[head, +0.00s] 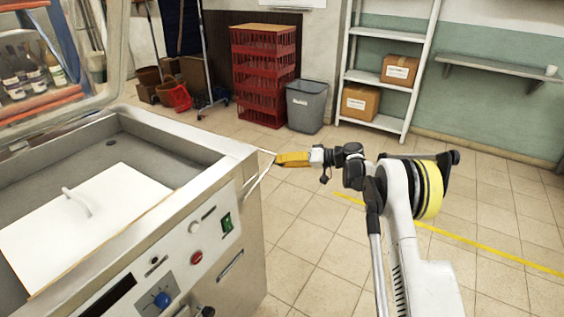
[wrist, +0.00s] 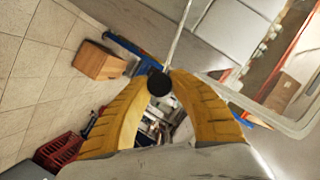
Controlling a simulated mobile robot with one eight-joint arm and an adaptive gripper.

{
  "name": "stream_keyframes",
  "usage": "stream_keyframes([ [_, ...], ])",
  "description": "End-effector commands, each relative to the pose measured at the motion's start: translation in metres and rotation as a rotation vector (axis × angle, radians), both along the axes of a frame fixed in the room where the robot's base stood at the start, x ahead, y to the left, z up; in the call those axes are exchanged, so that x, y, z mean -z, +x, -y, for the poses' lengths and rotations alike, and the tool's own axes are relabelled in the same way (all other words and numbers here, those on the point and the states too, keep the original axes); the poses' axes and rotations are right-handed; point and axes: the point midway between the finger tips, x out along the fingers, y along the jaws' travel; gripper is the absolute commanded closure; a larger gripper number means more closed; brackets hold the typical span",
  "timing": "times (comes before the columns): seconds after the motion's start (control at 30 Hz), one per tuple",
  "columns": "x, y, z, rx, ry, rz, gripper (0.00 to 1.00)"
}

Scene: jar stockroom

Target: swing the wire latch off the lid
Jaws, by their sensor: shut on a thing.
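My gripper (head: 278,159), with yellow ribbed fingers, is at the front right corner of a steel machine (head: 225,160). A thin pale wire (head: 257,178), which looks like the wire latch, runs from the machine's side up to the fingertips. In the wrist view the fingertips (wrist: 160,78) close around a black knob (wrist: 158,86), and a thin metal rod (wrist: 181,30) runs up from there. A clear lid with a pale frame (head: 117,50) stands raised at the left. A white panel with a handle (head: 85,215) lies in the machine's basin.
A stack of red crates (head: 264,75), a grey bin (head: 307,107) and a white shelf rack with cardboard boxes (head: 360,104) stand at the back. A wall shelf (head: 500,72) is at the right. The tiled floor around my arm is clear.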

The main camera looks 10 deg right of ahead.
Motion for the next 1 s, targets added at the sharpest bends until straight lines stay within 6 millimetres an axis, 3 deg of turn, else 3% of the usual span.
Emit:
stream_keyframes([
  [0.13, 0.005, -0.001, -0.001, -0.004, -0.009, -0.003, 1.00],
  [0.17, 0.005, -0.002, -0.001, -0.004, -0.009, -0.003, 0.72],
  [0.23, 0.005, -0.001, -0.001, -0.005, -0.009, -0.002, 0.51],
  [0.63, 0.001, -0.003, 0.007, 0.000, -0.005, -0.002, 0.50],
  [1.0, -0.019, -0.029, 0.075, 0.001, -0.005, -0.002, 0.50],
])
